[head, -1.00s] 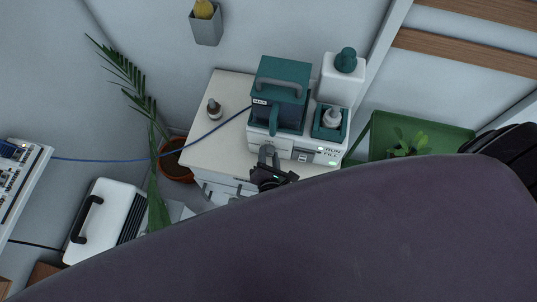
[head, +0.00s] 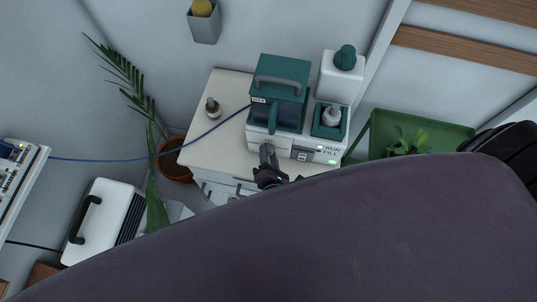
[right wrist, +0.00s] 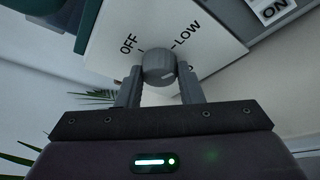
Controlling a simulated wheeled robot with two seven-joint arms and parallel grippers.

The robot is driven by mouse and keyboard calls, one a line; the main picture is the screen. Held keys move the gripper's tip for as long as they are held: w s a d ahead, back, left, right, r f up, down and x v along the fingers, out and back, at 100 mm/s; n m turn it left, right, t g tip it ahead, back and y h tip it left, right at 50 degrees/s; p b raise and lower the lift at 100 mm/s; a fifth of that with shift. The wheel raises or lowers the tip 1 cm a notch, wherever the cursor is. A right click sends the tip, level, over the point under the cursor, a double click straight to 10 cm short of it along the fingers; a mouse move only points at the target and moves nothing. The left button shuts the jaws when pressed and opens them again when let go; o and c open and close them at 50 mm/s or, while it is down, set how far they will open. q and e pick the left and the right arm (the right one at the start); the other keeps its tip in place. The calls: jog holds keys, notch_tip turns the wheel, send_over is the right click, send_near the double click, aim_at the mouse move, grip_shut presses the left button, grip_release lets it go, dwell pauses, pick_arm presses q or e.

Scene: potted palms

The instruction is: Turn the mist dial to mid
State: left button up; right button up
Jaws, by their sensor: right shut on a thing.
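The mist dial (right wrist: 158,66) is a round grey knob on a white panel printed OFF to its left and LOW to its upper right in the right wrist view. My right gripper (right wrist: 160,80) is shut on it, one finger on each side. A short pale mark shows on the knob's lower right; the label below LOW is hidden. In the head view my right gripper (head: 267,152) is at the lower left front of the white and teal machine (head: 283,140). My left gripper is not in view.
The machine stands on a cream cabinet (head: 205,150) with a small brown bottle (head: 212,107) to its left. A blue cable (head: 110,159) runs left from it. A potted palm (head: 172,165) stands left of the cabinet. A green table (head: 445,138) is at right.

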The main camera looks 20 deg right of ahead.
jog(key=o, duration=1)
jog(key=shift+c, duration=0.2)
jog(key=shift+s, duration=0.1)
jog(key=b+v, duration=0.1)
jog(key=v, duration=0.6)
jog(key=shift+s, duration=0.3)
jog(key=shift+r, duration=0.15)
